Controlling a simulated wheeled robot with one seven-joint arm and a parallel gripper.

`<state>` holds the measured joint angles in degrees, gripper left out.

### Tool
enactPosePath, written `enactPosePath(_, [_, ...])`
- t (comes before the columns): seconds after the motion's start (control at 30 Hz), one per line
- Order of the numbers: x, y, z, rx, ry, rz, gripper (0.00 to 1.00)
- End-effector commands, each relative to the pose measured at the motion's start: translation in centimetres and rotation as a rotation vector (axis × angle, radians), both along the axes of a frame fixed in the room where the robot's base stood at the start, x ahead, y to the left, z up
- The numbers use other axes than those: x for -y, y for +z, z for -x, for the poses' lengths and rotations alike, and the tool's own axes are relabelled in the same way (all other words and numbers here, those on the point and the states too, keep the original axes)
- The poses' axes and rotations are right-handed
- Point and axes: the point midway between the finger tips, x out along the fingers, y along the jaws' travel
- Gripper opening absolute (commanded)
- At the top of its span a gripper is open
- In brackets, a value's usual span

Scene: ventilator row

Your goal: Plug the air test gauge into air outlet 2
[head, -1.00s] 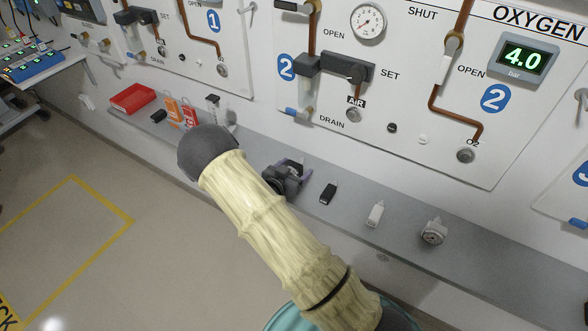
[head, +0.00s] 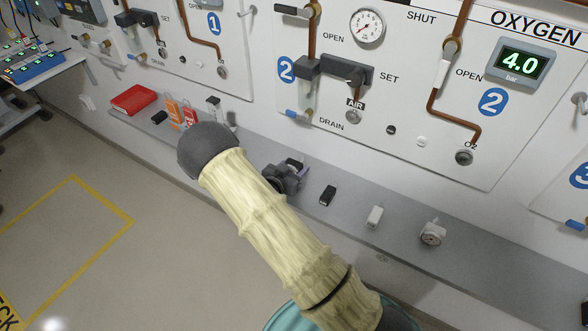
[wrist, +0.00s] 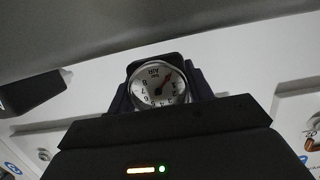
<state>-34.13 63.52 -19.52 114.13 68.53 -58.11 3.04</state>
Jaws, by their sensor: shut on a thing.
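The air test gauge (wrist: 158,84) has a round white dial marked AIR, upside down in the wrist view, with a red needle. My gripper (head: 292,168) is shut on it, with dark fingers on both sides of the dial. In the head view the gripper is over the grey shelf, below the wall panel, and the gauge is hard to make out there. Air outlet 2 (head: 353,116) is a round metal socket under the AIR label on panel 2. It is up and to the right of the gripper, apart from it. The gauge's plug end is hidden.
On the shelf (head: 490,268) are a black piece (head: 328,195), a white piece (head: 374,216) and another gauge (head: 432,234). A red tray (head: 133,99) and orange tags (head: 175,112) lie further left. The oxygen outlet (head: 464,157) is right of the air outlet. Valve handles and pipes jut from the panel.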

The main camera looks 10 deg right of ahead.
Motion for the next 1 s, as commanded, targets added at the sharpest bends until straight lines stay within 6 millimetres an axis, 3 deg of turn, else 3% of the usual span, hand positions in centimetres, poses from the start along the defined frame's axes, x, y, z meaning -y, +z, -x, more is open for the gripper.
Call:
enactPosePath(0.47, [-0.1, 0.4, 0.1, 0.001, 0.000, 0.001, 0.14])
enactPosePath(1.0, [-2.5, 0.4, 2.5, 0.001, 0.001, -0.001, 0.14])
